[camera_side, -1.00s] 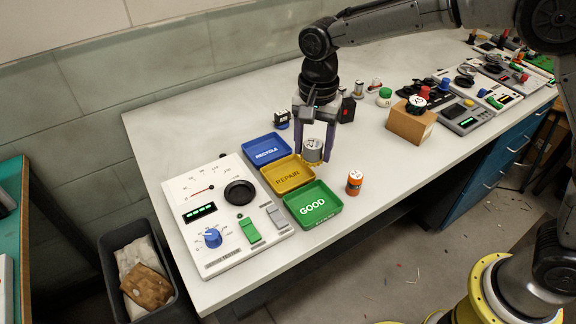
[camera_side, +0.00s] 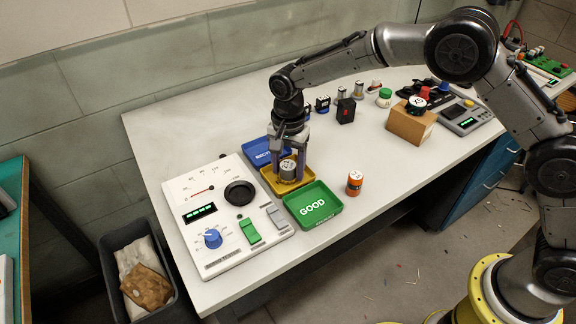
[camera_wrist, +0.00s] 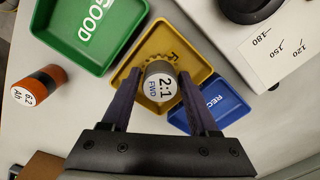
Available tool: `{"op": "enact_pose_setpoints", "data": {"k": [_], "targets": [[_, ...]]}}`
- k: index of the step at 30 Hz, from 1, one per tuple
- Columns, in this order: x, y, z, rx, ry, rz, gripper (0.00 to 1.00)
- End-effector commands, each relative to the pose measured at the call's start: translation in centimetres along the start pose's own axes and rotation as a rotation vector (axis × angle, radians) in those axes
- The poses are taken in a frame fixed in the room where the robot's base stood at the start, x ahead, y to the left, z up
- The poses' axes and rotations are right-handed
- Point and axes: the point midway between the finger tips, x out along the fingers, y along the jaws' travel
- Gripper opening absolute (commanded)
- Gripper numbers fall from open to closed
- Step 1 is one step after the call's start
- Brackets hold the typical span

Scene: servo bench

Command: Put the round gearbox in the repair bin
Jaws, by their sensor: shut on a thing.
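The round gearbox (camera_side: 287,168) is a short grey cylinder with a white top; in the wrist view its label reads "2:1 FWD" (camera_wrist: 163,88). My gripper (camera_side: 290,172) is shut on it, with one finger on each side, also in the wrist view (camera_wrist: 160,90). The gearbox is upright, over or inside the yellow repair bin (camera_side: 268,181). The wrist view also shows the yellow bin (camera_wrist: 195,66) around and beyond it. I cannot tell whether the gearbox touches the bin floor.
The green GOOD bin (camera_side: 327,217) and the blue bin (camera_side: 255,153) flank the yellow one. A tester panel (camera_side: 225,215) lies left of the bins. An orange cylinder (camera_side: 354,184) stands right of the green bin. A cardboard box (camera_side: 410,126) is farther right.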

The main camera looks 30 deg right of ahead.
Motion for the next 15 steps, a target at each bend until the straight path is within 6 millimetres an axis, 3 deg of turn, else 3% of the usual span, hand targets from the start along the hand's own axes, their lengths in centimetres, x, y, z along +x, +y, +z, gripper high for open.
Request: {"op": "enact_pose_setpoints", "data": {"k": [7, 8, 10, 15], "targets": [[0.28, -0.02, -0.01, 0.000, 0.000, -0.001, 0.01], [0.30, -0.01, 0.00, 0.000, 0.000, -0.001, 0.64], [0.29, -0.01, 0.00, 0.000, 0.000, -0.001, 0.73], [0.28, 0.00, 0.00, 0.000, 0.000, 0.000, 0.73]]}}
